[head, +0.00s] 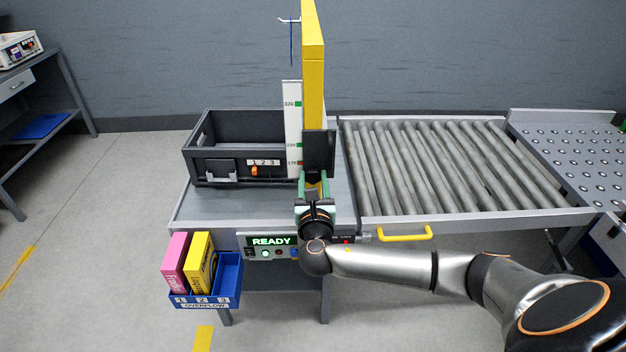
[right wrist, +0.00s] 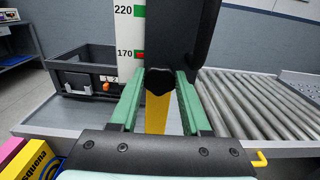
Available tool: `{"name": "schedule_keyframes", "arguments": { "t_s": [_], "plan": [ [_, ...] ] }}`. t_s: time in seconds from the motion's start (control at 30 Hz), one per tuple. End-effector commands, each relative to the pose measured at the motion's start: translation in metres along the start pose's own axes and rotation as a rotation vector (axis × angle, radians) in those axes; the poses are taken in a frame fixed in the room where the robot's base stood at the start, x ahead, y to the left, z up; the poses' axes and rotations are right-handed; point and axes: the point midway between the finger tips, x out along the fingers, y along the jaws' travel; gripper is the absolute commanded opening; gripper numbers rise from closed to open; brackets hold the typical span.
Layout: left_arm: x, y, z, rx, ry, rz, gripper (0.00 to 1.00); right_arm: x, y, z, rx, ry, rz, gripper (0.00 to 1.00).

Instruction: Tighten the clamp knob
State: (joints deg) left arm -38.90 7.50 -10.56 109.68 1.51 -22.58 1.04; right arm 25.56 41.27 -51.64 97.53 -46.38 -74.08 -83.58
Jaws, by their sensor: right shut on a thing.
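The clamp knob (right wrist: 159,82) is black and lobed. It sits low on the front of a black carriage (head: 319,152) on the yellow upright post (head: 313,75). My right gripper (head: 313,183) reaches it from the front. In the right wrist view its green fingers are shut on the knob, one on each side. In the head view the knob is hard to make out behind the fingers. A white scale (head: 293,115) with green and red marks stands left of the carriage, whose lower edge is near the red 170 mark. My left gripper is not in view.
A dark bin (head: 222,170) with a numbered slider stands left of the post. A roller conveyor (head: 440,165) lies to the right, with a yellow handle (head: 404,235) in front. A READY panel (head: 270,242) and a blue overflow tray (head: 232,285) with boxes are below.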

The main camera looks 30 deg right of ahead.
Motion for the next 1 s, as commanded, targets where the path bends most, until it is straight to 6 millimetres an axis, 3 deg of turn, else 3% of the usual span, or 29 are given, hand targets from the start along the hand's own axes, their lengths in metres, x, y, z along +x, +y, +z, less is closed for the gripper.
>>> {"name": "schedule_keyframes", "arguments": {
  "t_s": [0.03, 0.33, 0.73, 1.0],
  "plan": [
    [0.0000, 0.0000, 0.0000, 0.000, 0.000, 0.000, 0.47, -0.0002, 0.0001, -0.0002, 0.000, 0.000, 0.000, 0.33],
    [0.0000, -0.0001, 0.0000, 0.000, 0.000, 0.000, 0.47, -0.0003, 0.0001, -0.0002, 0.000, 0.000, 0.000, 0.00],
    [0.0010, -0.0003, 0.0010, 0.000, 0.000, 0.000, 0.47, -0.0006, 0.0002, -0.0011, 0.047, 0.001, 0.001, 0.00],
    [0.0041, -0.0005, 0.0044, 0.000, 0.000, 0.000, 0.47, -0.0010, 0.0000, -0.0022, 0.221, 0.003, 0.001, 0.00]
  ]
}}
